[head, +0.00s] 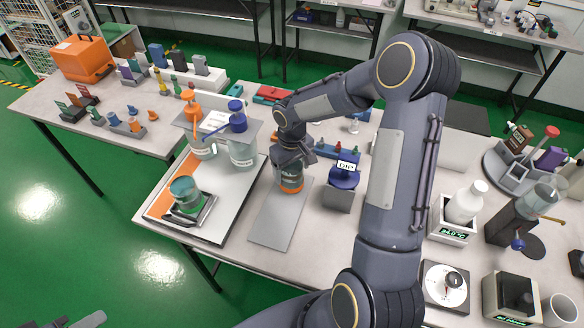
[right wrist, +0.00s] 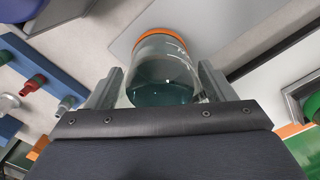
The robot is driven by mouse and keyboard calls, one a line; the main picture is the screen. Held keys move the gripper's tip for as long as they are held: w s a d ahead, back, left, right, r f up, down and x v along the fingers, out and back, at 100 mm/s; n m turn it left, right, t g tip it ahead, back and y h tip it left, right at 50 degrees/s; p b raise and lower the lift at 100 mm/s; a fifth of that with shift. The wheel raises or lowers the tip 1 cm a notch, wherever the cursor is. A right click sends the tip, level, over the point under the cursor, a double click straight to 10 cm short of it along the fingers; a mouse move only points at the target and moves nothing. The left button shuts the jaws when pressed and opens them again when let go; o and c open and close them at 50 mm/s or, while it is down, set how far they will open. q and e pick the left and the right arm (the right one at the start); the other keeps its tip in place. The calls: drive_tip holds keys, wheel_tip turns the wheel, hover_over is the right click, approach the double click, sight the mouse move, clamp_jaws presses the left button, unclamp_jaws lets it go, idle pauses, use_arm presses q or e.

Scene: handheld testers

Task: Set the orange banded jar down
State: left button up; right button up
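The orange banded jar (head: 291,180) is clear glass with dark teal contents and an orange band at its lower end. It stands at or just above the far end of a flat grey plate (head: 279,222); I cannot tell if it touches. My right gripper (head: 292,160) is around its upper part from above. In the right wrist view the jar (right wrist: 162,75) sits between both fingers of the gripper (right wrist: 160,88), which look closed against its sides. Of my left gripper (head: 85,321), only a piece shows at the bottom left edge.
Left of the plate is a tray (head: 225,222) with a teal-topped jar (head: 187,194) and two pump bottles, orange (head: 197,125) and blue (head: 241,140). The plate's near part is clear.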

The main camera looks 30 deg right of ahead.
drive_tip(key=shift+o, duration=0.5)
drive_tip(key=shift+r, duration=0.1)
drive_tip(key=shift+r+p, duration=0.25)
drive_tip(key=shift+p, duration=0.05)
wheel_tip(320, 180, up, 11)
drive_tip(key=s+a+r+m+t+y, duration=0.1)
drive_tip(key=s+a+r+t, duration=0.15)
drive_tip(key=s+r, duration=0.65)
drive_tip(key=s+a+f+m+t+y, duration=0.1)
drive_tip(key=s+a, duration=0.2)
drive_tip(key=s, duration=0.4)
drive_tip(key=s+a+f+t+y, duration=0.1)
drive_tip(key=s+a+t, duration=0.1)
drive_tip(key=s, duration=0.5)
drive_tip(key=shift+a+f+m+y, duration=0.35)
drive_tip(key=shift+a+m+y, duration=0.05)
drive_tip(key=shift+a, duration=0.1)
